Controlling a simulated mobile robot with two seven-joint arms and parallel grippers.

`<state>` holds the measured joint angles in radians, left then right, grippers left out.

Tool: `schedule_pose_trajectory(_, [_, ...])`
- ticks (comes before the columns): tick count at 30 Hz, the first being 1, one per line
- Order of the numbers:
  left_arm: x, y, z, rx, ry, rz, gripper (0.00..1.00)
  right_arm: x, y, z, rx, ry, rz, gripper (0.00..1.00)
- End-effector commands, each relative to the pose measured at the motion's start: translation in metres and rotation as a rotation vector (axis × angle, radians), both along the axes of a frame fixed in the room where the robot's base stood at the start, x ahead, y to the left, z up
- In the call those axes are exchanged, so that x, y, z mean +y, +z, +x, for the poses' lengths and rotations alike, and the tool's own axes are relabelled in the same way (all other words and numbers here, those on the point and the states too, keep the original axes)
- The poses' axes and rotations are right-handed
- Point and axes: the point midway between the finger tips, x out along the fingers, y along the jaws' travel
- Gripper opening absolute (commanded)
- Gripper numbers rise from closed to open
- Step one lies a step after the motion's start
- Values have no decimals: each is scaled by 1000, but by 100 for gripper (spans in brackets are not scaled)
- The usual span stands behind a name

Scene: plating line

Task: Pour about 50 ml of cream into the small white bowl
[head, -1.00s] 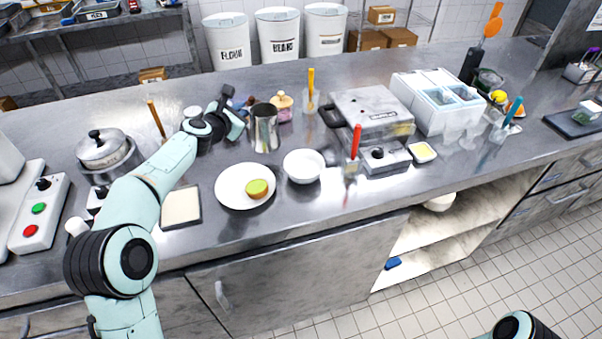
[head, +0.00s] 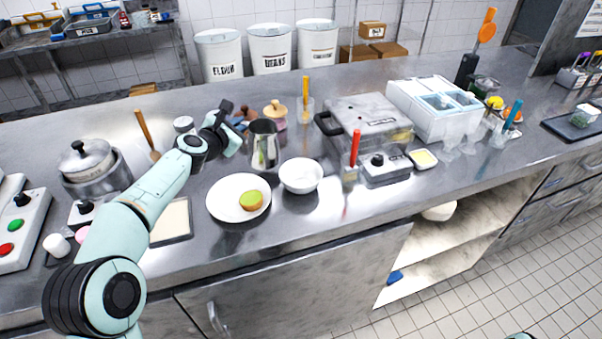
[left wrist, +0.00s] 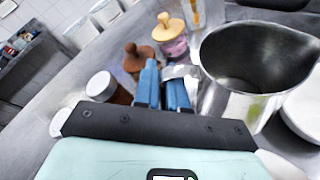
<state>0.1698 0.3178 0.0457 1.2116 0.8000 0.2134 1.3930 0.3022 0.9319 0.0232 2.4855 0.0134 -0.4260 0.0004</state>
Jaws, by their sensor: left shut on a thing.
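A steel jug (head: 265,146) stands roughly upright behind the plate and the bowl. My left gripper (head: 238,138) is at its left side. In the left wrist view the blue fingers (left wrist: 165,90) are closed at the handle side of the jug (left wrist: 245,75). The fingers hide most of the handle. I see into the jug's mouth, but I cannot make out any cream. I cannot tell whether the jug's base touches the counter. The small white bowl (head: 301,176) is just in front and right of the jug. It looks empty. My right gripper is out of view.
A white plate (head: 225,212) with a green-topped piece of food (head: 251,200) is left of the bowl. A wooden-lidded jar (head: 275,116) is close behind the jug. A container with a red-handled tool (head: 355,150) and a press (head: 370,115) stand to the right.

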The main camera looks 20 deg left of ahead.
Motion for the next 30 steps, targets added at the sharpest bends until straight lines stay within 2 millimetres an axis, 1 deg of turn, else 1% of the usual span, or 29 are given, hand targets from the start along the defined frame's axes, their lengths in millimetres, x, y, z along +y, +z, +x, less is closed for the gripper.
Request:
schedule_pose_trajectory(1, [-3, 0, -1, -8, -1, 19, 0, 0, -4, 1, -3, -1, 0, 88])
schedule_pose_trajectory(6, [-11, 2, -3, -35, 0, 113, 0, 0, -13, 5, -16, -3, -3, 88])
schedule_pose_trajectory(9, [-17, 21, -5, -53, -1, 169, 0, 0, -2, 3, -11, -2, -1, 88])
schedule_pose_trajectory(12, [-25, 35, -7, -74, -1, 242, 0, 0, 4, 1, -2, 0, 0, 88])
schedule_pose_trajectory(14, [-28, 40, -8, -83, -2, 278, 0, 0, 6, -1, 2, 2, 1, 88])
schedule_pose_trajectory(17, [-36, 39, -10, -98, -1, 341, 0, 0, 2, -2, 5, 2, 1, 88])
schedule_pose_trajectory(20, [-43, 45, -12, -115, -1, 404, 0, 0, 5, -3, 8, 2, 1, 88])
schedule_pose_trajectory(24, [-53, 59, -15, -137, 0, 476, 0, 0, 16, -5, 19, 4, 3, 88])
schedule_pose_trajectory(30, [-67, 71, -19, -164, -2, 577, 0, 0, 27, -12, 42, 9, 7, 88])
